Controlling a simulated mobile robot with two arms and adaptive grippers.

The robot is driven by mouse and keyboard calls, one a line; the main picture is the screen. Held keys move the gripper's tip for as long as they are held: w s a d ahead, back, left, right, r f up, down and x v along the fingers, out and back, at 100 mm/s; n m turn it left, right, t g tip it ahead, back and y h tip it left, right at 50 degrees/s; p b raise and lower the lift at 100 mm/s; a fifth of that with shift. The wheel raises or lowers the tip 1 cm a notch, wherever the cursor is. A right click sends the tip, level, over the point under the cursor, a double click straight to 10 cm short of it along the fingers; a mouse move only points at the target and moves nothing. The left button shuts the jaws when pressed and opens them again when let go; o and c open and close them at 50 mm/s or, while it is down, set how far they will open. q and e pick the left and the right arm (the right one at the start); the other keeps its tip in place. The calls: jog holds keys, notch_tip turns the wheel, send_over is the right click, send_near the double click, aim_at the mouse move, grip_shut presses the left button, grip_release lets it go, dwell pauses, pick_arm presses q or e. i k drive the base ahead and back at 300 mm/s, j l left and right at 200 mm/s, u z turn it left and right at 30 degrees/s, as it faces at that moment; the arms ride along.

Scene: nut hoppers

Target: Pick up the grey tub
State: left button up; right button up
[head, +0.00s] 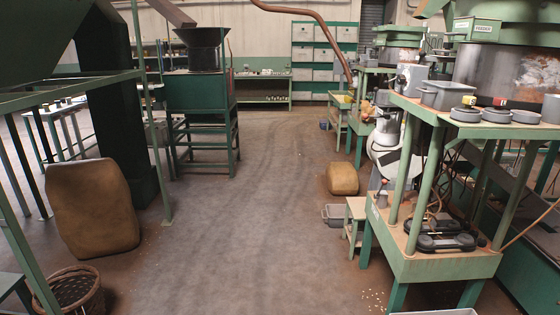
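A grey tub (447,97) with a rim stands upright on the top of the green stand (400,103) at the right, near its left end. It is beside several round grey dishes. Another grey, open container (335,216) sits low by the small wooden-topped stool at centre right; I cannot tell which of the two is meant. Neither of my grippers shows in this view.
A wide concrete aisle (245,220) is clear down the middle. A brown sack (92,208) and a wicker basket (76,288) stand at the left. A smaller sack (343,179) lies at the right. A green hopper stand (200,92) is at the back left.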

aim_at(335, 212)
jog(key=i, duration=0.6)
jog(key=i+j, duration=0.15)
jog(key=i, duration=0.45)
jog(key=i+z, duration=0.1)
jog(key=i, duration=0.55)
jog(key=i+j+z, duration=0.35)
jog(key=i+z, duration=0.15)
jog(key=i, duration=0.2)
jog(key=i+j+z, duration=0.5)
jog(key=i+j+u, duration=0.4)
jog(key=i, duration=0.35)
jog(key=i+j+u, duration=0.35)
jog(key=i, duration=0.5)
jog(key=i+u, duration=0.4)
jog(key=i, duration=0.45)
jog(key=i+z, duration=0.35)
jog(key=i+j+z, duration=0.2)
jog(key=i+z, duration=0.2)
jog(key=i+j+z, duration=0.35)
jog(key=i+l, duration=0.05)
